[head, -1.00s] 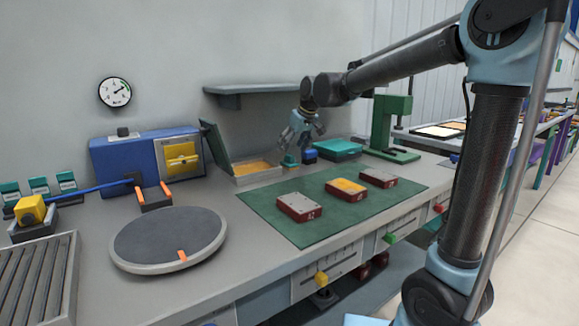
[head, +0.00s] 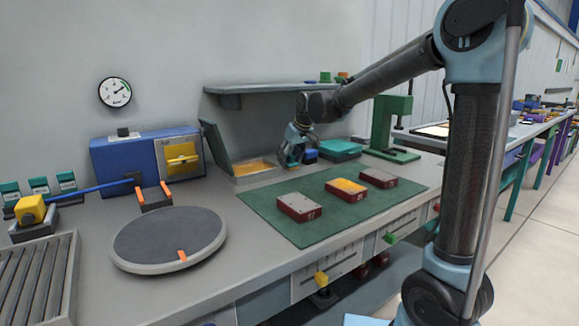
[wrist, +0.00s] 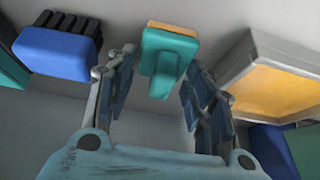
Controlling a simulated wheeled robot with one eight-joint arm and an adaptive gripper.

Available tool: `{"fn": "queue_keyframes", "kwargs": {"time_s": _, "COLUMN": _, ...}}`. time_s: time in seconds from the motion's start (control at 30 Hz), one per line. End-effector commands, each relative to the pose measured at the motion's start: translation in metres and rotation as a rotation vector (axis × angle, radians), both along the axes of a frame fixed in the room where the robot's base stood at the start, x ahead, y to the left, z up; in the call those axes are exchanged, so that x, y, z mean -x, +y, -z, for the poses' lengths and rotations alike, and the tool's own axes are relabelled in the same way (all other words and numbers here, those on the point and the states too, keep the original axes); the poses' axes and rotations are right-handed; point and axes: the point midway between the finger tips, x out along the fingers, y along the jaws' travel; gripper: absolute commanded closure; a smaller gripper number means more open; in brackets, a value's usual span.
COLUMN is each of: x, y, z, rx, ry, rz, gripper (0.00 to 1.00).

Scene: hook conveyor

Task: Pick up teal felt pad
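The teal felt pad (wrist: 163,62) is a small teal block with a thin tan and white layer along one end. In the wrist view it sits at the upper middle, between the fingertips of my gripper (wrist: 162,58). A finger stands on each side of it, with gaps visible, so my gripper is open and not clamped on it. In the head view my gripper (head: 291,156) is low over the back of the bench, left of a small blue block. There it mostly hides the pad.
A blue block with black bristles or ribs (wrist: 56,52) lies left of the pad. An open box with a yellow inside (wrist: 275,92) lies close on the right. In the head view a teal case (head: 340,149) and green press (head: 390,130) stand further right; a shelf (head: 270,88) hangs above.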

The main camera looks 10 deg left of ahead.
Motion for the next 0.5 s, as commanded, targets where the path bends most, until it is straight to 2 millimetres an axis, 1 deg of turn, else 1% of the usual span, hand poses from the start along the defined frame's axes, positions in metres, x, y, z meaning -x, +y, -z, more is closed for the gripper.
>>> {"fn": "queue_keyframes", "kwargs": {"time_s": 0.03, "x": 0.0, "y": 0.0, "z": -0.0001, "rx": 0.0, "ry": 0.0, "rz": 0.0, "gripper": 0.72}}
{"fn": "queue_keyframes", "kwargs": {"time_s": 0.07, "x": 0.0, "y": 0.0, "z": -0.0001, "rx": 0.0, "ry": 0.0, "rz": 0.0, "gripper": 0.79}}
{"fn": "queue_keyframes", "kwargs": {"time_s": 0.1, "x": 0.0, "y": 0.0, "z": -0.0001, "rx": 0.0, "ry": 0.0, "rz": 0.0, "gripper": 0.82}}
{"fn": "queue_keyframes", "kwargs": {"time_s": 0.17, "x": 0.0001, "y": -0.0001, "z": -0.0002, "rx": 0.0, "ry": 0.0, "rz": 0.0, "gripper": 0.82}}
{"fn": "queue_keyframes", "kwargs": {"time_s": 0.2, "x": 0.0, "y": 0.0, "z": -0.0002, "rx": 0.0, "ry": 0.0, "rz": 0.0, "gripper": 0.86}}
{"fn": "queue_keyframes", "kwargs": {"time_s": 0.37, "x": 0.0, "y": 0.0, "z": -0.0006, "rx": 0.0, "ry": 0.0, "rz": 0.0, "gripper": 0.86}}
{"fn": "queue_keyframes", "kwargs": {"time_s": 0.5, "x": -0.0001, "y": 0.0001, "z": -0.0082, "rx": 0.0, "ry": 0.0, "rz": 0.0, "gripper": 0.86}}
